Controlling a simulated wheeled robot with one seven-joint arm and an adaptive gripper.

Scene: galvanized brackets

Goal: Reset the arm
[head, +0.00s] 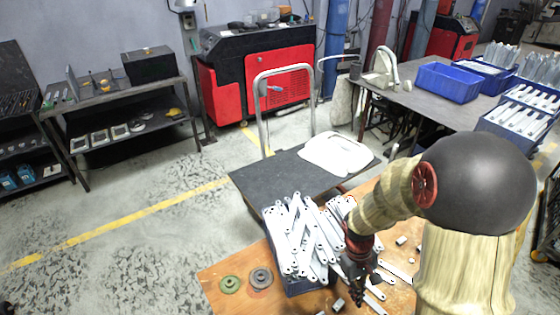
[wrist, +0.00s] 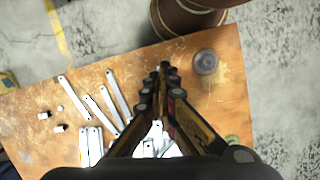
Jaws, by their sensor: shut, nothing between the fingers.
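My gripper (head: 358,290) hangs from my arm over the right part of a wooden table (head: 217,285) in the head view. In the wrist view, my gripper (wrist: 164,72) points away from the camera with its fingertips together and nothing between them. Galvanized brackets (head: 298,238) lie heaped in a dark blue bin (head: 307,287) just left of my gripper. Several loose brackets (wrist: 104,105) lie on the wooden table (wrist: 135,70) in the wrist view. My arm hides part of the table in the head view.
A green disc (head: 230,284) and a grey disc (head: 260,278) lie at the table's left. A dark cart (head: 262,178) with a white sheet (head: 337,154) stands behind. A grey bench (head: 415,100) at the back right bears blue crates (head: 447,82).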

